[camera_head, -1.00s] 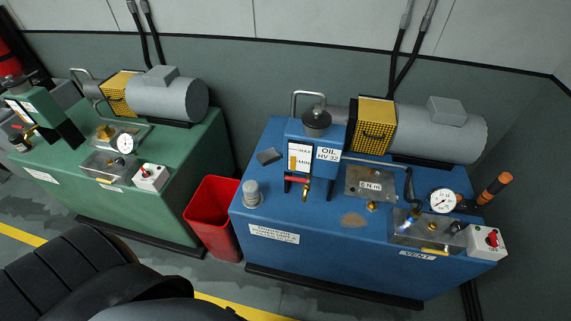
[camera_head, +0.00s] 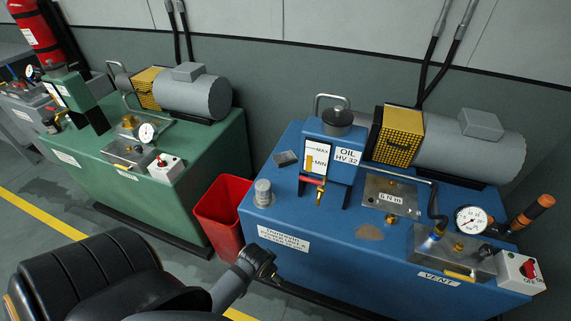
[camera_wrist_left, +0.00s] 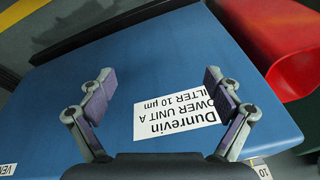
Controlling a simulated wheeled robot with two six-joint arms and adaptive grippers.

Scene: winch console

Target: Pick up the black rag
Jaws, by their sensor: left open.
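My right gripper is not in view.

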